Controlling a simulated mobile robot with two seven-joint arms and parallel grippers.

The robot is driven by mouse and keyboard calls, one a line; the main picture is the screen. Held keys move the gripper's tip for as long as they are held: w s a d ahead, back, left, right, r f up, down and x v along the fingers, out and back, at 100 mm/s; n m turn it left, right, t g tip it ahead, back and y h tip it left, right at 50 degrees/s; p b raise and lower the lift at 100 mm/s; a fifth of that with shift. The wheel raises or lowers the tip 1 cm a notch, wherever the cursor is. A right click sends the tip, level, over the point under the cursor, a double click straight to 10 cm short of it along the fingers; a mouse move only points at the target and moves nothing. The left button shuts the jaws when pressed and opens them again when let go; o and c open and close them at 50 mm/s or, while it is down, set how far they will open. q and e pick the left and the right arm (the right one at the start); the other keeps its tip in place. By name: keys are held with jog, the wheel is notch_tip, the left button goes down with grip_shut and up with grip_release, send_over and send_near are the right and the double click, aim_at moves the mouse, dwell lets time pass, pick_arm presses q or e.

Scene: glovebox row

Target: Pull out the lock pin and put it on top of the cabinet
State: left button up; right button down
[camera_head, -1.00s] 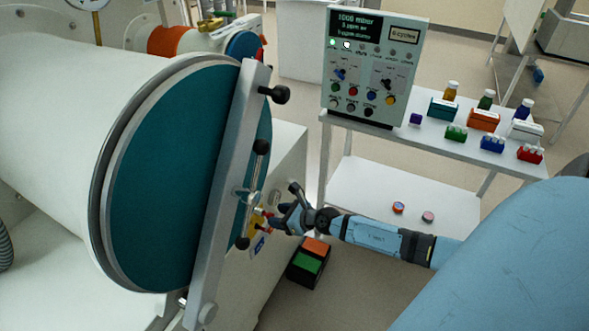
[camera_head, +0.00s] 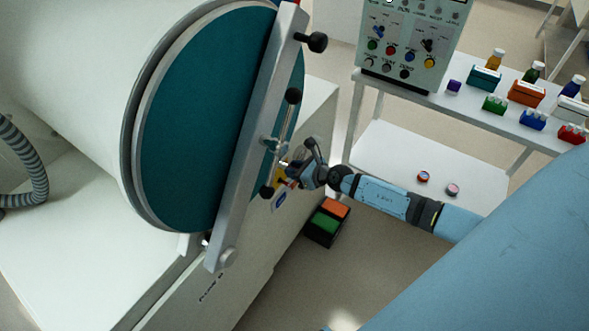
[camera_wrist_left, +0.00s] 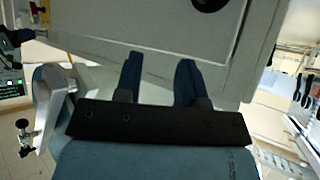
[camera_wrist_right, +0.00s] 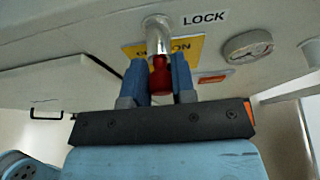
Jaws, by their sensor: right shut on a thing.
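The lock pin's red grip (camera_wrist_right: 160,78) is between the two blue fingers of my right gripper (camera_wrist_right: 160,72) in the right wrist view. Behind it is a shiny metal collar (camera_wrist_right: 158,36) on a pale wall, beside the LOCK label (camera_wrist_right: 203,19). I cannot tell how far the pin sits in the collar. In the head view my right gripper (camera_head: 297,170) is beside the round door; the pin is mostly hidden there. The white cabinet (camera_head: 75,245) has a bare top at lower left. My left gripper (camera_wrist_left: 158,75) is open and empty near a pale panel.
The teal round door (camera_head: 195,125) has a metal bar with a black knob (camera_head: 317,42) and a rod handle (camera_head: 289,120) close to my right gripper. An orange and green box (camera_head: 327,222) is on the floor. A trolley (camera_head: 420,160) carries a control box and bottles.

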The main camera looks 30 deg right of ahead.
jog(key=shift+s+d, duration=0.3)
jog(key=shift+s, duration=0.45)
jog(key=shift+s+d, duration=0.35)
jog(key=shift+s, duration=0.35)
jog(key=shift+s+d, duration=0.3)
jog(key=shift+s, duration=0.45)
dwell(0.6)
jog(key=shift+s, duration=0.1)
jog(key=shift+s+d+b, duration=0.3)
jog(key=shift+s, duration=0.45)
jog(key=shift+s+d+b, duration=0.25)
jog(key=shift+s+d, duration=0.1)
jog(key=shift+s, duration=0.35)
jog(key=shift+s+d+b, duration=0.3)
jog(key=shift+s, duration=0.45)
